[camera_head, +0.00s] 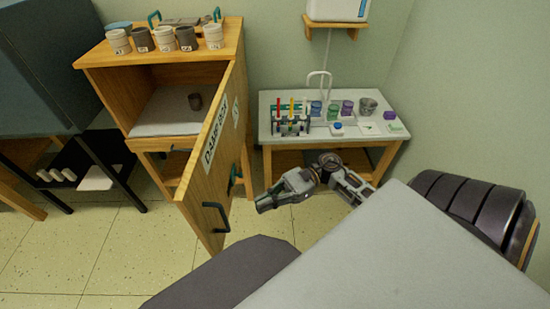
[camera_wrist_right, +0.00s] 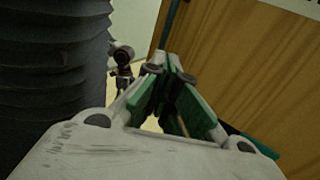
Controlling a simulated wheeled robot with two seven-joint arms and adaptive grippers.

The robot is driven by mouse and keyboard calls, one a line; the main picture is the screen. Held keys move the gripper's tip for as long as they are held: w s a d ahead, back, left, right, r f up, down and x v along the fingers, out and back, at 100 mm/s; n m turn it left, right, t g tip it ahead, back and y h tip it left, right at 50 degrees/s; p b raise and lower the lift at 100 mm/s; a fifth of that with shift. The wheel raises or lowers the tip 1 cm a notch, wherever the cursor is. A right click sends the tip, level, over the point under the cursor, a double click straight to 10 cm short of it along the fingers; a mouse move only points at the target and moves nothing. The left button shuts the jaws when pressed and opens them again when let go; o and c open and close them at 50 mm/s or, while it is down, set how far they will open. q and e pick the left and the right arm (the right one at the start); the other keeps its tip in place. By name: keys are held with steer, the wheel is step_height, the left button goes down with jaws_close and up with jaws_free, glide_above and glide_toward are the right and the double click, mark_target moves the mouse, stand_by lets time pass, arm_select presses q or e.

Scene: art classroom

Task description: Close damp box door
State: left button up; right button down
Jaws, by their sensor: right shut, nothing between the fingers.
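The damp box (camera_head: 110,95) is a wooden cabinet at the left in the head view. Its door (camera_head: 222,135) stands open, swung out toward me, with a "DAMP BOX" label on its face. Inside the box, a small dark cup stands on a pale shelf. My right gripper (camera_head: 268,203) is shut and empty, to the right of the door and apart from it in the head view. In the right wrist view its fingers (camera_wrist_right: 172,72) are together, with a wooden panel at the right. My left gripper is out of view.
Several labelled cups (camera_head: 165,39) stand on the box top. A side table (camera_head: 267,120) behind my right gripper holds a rack of tubes, jars and a metal cup. A dark cabinet (camera_head: 45,60) is at the far left. Tiled floor lies free before the box.

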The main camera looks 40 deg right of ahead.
steer(key=a, duration=0.7)
steer(key=shift+w+a, duration=0.3)
steer(key=shift+w, duration=0.05)
steer(key=shift+a, duration=0.1)
